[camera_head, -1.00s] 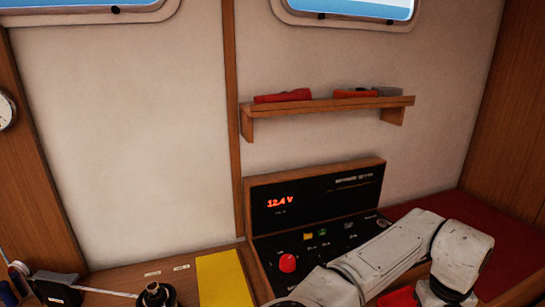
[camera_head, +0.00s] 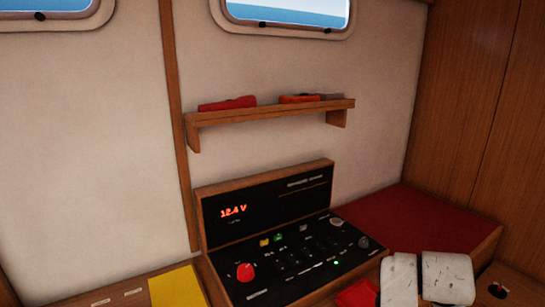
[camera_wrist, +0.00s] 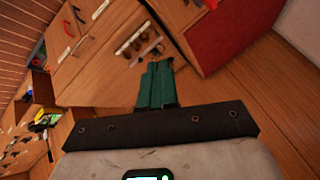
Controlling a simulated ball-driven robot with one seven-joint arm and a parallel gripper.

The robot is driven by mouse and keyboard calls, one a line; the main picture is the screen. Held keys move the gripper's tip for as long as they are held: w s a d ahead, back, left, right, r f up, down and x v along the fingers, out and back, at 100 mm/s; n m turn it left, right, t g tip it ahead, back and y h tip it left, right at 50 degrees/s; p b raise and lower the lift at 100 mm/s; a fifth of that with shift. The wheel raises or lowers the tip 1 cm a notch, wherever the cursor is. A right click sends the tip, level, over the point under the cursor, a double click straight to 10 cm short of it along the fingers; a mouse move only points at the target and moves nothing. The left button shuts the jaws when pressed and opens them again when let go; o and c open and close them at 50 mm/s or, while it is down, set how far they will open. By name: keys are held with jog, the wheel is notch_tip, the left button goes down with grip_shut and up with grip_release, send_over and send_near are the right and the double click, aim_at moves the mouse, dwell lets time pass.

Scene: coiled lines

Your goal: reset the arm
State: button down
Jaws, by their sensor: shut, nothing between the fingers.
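My gripper (camera_wrist: 160,66) shows in the wrist view as two green fingers side by side. They are together, with nothing between them. They point over wooden cabinet fronts. In the head view only white links of my arm show at the bottom right, and the gripper is out of that view.
In the head view a control panel (camera_head: 275,218) with a red knob (camera_head: 245,272) stands left of my arm. A red cushioned surface (camera_head: 425,225) lies behind. A shelf (camera_head: 268,112) holds red items. A yellow sheet (camera_head: 176,287) lies at lower left. Wooden cabinet fronts (camera_wrist: 105,60) fill the wrist view.

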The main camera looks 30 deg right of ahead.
jog(key=s+a+f+n+y, duration=0.2)
jog(key=s+a+f+n, duration=0.2)
jog(key=a+f+n, duration=0.2)
jog(key=s+a+f+n+g+y, duration=0.1)
jog(key=s+a+f+n, duration=0.4)
jog(key=a, duration=0.6)
jog(key=s+a+f+n+y, duration=0.4)
jog(key=a+f+n, duration=0.4)
jog(key=n, duration=0.3)
jog(key=shift+s+a+f+b, duration=0.15)
jog(key=shift+s+a+b, duration=0.2)
jog(key=shift+s+a, duration=0.3)
jog(key=shift+s+d, duration=0.1)
jog(key=shift+d, duration=0.05)
